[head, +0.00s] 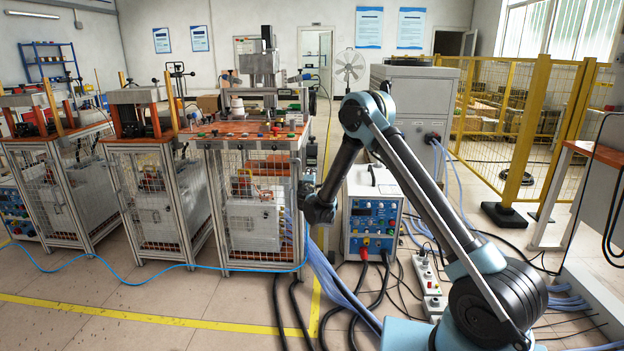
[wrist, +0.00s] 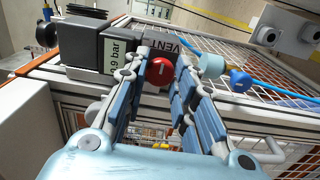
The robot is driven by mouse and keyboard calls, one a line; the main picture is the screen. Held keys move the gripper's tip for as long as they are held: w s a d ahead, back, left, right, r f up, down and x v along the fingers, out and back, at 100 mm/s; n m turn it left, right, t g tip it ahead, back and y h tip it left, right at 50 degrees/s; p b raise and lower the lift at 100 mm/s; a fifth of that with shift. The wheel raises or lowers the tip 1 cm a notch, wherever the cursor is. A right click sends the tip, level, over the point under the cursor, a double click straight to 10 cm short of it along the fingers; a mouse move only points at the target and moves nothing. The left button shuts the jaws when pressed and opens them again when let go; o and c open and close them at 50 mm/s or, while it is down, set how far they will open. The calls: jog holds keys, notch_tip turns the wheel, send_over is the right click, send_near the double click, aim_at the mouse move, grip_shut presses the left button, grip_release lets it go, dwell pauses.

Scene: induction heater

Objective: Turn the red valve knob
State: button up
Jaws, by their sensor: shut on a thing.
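The red valve knob (wrist: 160,71) shows in the wrist view, round, with a pale mark on its face. In the head view my gripper (head: 308,193) is at the right side of the nearest caged machine (head: 255,215). The knob is hidden there.
A pale blue fitting (wrist: 211,66) and a blue knob (wrist: 240,80) with a blue hose lie right of my fingers. A control box (head: 372,222) with cables stands right of the machine.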

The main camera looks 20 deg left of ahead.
jog(key=shift+w+d, duration=0.1)
jog(key=shift+d, duration=0.05)
jog(key=o, duration=1.1)
jog(key=shift+f, duration=0.1)
jog(key=v, duration=1.2)
